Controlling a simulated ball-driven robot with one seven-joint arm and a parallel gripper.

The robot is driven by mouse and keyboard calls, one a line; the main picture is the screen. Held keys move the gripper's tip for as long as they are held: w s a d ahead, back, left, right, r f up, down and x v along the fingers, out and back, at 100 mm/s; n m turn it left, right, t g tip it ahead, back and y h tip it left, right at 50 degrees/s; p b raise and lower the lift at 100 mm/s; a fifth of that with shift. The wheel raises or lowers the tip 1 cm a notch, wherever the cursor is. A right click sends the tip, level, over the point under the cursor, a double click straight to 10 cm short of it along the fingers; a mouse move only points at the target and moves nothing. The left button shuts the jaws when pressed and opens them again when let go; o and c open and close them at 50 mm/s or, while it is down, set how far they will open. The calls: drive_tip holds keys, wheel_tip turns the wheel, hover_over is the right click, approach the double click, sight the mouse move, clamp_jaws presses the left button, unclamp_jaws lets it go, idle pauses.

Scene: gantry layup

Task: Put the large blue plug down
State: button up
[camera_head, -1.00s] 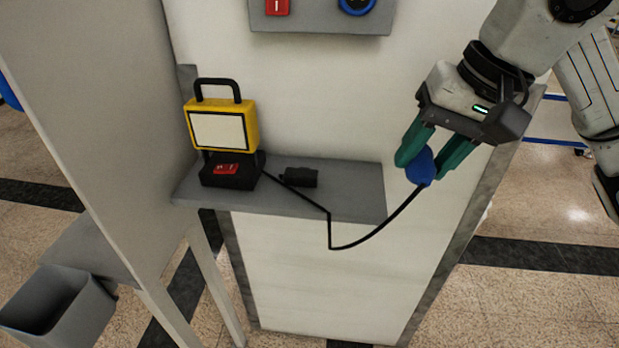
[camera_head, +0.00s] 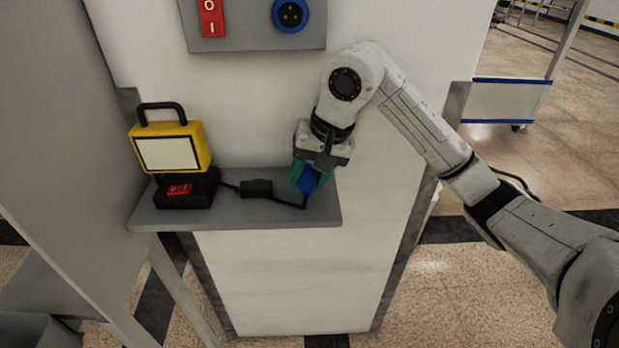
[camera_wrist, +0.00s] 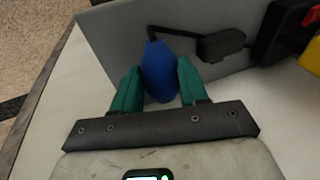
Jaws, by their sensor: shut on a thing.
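The large blue plug (camera_head: 308,182) is between the green fingers of my gripper (camera_head: 311,178), low over the right part of the grey shelf (camera_head: 240,220). In the wrist view the plug (camera_wrist: 159,72) sits between both fingers of my gripper (camera_wrist: 160,88), with the shelf (camera_wrist: 112,35) behind it. Whether the plug touches the shelf I cannot tell. A black cable (camera_head: 288,202) runs from the plug to a small black box (camera_head: 256,188) on the shelf.
A yellow work lamp (camera_head: 170,150) on a black base with a red switch (camera_head: 179,189) stands on the shelf's left. A wall panel (camera_head: 253,38) above holds a red switch (camera_head: 211,17) and a round blue socket (camera_head: 290,14). The shelf's front middle is clear.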

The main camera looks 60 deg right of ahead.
drive_tip(key=shift+f, duration=1)
drive_tip(key=shift+f, duration=0.15)
drive_tip(key=o, duration=0.9)
drive_tip(key=shift+o, duration=0.2)
drive_tip(key=shift+r+p, duration=0.3)
drive_tip(key=shift+p, duration=0.05)
drive_tip(key=shift+s+d+r+b, duration=0.1)
drive_tip(key=shift+s+r+b, duration=0.1)
drive_tip(key=shift+r+b, duration=0.15)
drive_tip(key=b+v, duration=0.1)
drive_tip(key=v, duration=1)
drive_tip(key=shift+b, duration=0.3)
